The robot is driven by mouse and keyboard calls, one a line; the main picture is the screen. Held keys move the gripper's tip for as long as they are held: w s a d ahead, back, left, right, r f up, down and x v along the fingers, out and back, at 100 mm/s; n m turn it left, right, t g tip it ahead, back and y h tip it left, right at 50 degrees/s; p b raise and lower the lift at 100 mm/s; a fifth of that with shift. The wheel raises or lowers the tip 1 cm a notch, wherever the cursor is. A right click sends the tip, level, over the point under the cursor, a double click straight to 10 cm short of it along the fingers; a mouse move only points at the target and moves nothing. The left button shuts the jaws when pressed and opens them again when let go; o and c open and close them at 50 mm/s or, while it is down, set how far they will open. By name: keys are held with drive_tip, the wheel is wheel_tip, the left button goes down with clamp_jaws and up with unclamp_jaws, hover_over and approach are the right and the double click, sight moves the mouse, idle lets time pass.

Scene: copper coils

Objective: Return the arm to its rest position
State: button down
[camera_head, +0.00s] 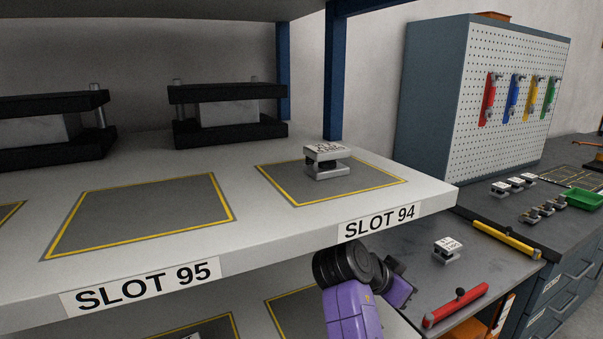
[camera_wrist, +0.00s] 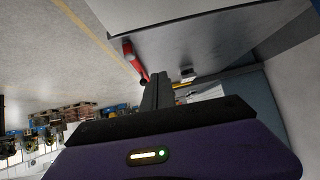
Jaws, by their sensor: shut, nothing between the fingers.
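My purple arm with its black joint shows at the bottom middle of the head view, in front of the shelf edge below the SLOT 94 label (camera_head: 379,223). In the head view its fingers cannot be made out. In the wrist view my gripper (camera_wrist: 158,78) is shut, with its dark fingers together and nothing between them. It hangs apart from the shelf and the bench.
A small metal piece (camera_head: 326,172) stands in slot 94 on the shelf (camera_head: 250,250). The lower bench holds another piece (camera_head: 447,257), a red-handled bar (camera_head: 455,306) and a yellow bar (camera_head: 504,240). A pegboard cabinet (camera_head: 430,100) and green tray (camera_head: 584,199) are at right.

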drive_tip(key=w+n+t, duration=0.1)
drive_tip(key=n+t, duration=0.1)
drive_tip(key=w+a+f+n+t+y, duration=0.1)
drive_tip(key=n+t, duration=0.1)
drive_tip(key=shift+w+a, duration=0.15)
drive_tip(key=shift+a, duration=0.05)
drive_tip(key=f+n+t+y, duration=0.1)
drive_tip(key=s+a+f+n+t+y, duration=0.1)
drive_tip(key=n, duration=0.1)
drive_tip(key=shift+s+t+p, duration=0.2)
drive_tip(key=shift+t+p, duration=0.2)
drive_tip(key=s+n+t+y, duration=0.1)
drive_tip(key=s, duration=0.1)
drive_tip(key=s+a+f+n+y, duration=0.1)
drive_tip(key=s, duration=0.1)
drive_tip(key=s+f+n+t+y, duration=0.1)
drive_tip(key=s+n, duration=0.1)
drive_tip(key=shift+s+a+t+p, duration=0.2)
drive_tip(key=shift+a+t+p, duration=0.1)
drive_tip(key=shift+a+p, duration=0.1)
drive_tip(key=s+r+y+p, duration=0.1)
drive_tip(key=s+r+p, duration=0.1)
drive_tip(key=s, duration=2)
drive_tip(key=s+d+r+n+y+p, duration=0.1)
drive_tip(key=s+r+p, duration=0.1)
drive_tip(key=s, duration=2.1)
drive_tip(key=shift+s+d+r+y, duration=0.2)
drive_tip(key=shift+d+y, duration=0.05)
drive_tip(key=shift+y, duration=0.15)
